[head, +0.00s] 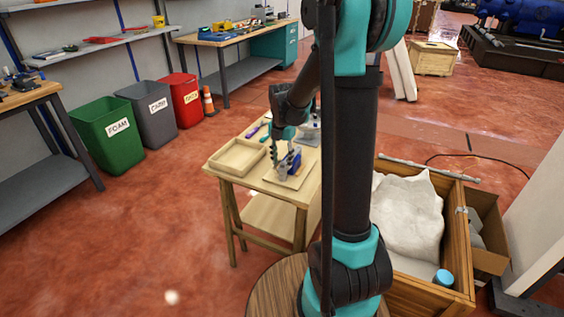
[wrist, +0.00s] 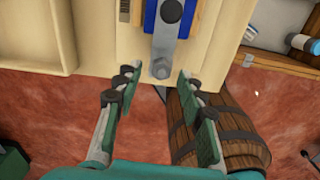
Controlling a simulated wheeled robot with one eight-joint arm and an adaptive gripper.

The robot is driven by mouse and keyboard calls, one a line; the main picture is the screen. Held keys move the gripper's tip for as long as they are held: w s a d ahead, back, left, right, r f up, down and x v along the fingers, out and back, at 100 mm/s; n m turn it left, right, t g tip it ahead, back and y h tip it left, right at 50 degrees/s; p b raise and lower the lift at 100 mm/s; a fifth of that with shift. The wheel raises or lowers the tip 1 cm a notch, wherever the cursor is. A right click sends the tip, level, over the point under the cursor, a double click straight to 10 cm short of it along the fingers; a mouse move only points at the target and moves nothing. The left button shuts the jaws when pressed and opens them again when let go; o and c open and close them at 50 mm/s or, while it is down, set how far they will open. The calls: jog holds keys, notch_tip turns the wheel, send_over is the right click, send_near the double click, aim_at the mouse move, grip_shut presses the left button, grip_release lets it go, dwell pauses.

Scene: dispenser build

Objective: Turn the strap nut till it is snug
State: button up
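The blue dispenser part (wrist: 152,22) sits on a light wooden board (wrist: 130,45) at the top of the wrist view. A dark round knob or nut (wrist: 171,11) is on it. A grey strap-like piece (wrist: 160,52) runs down from it and ends in a rounded grey tip. I cannot tell for sure which round piece is the strap nut. My gripper (wrist: 156,74) is open, with one finger on either side of the grey tip and gaps on both sides. In the head view the blue part (head: 290,161) is on the small table, with my gripper (head: 274,153) at its left.
A shallow wooden tray (head: 237,157) lies left on the small table (head: 246,181), and tools lie behind. A wooden crate (head: 465,240) with a white sack stands at right. A barrel (wrist: 235,145) is below the table edge. Green, grey and red bins stand farther left.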

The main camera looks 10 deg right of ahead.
jog(key=shift+f, duration=0.4)
jog(key=shift+c, duration=0.2)
grip_shut()
jog(key=shift+m, duration=0.4)
jog(key=m, duration=0.4)
jog(key=shift+w+a+m, duration=0.1)
jog(key=shift+m, duration=0.2)
jog(key=m, duration=0.5)
jog(key=shift+w+m, duration=0.15)
jog(key=shift+m, duration=0.15)
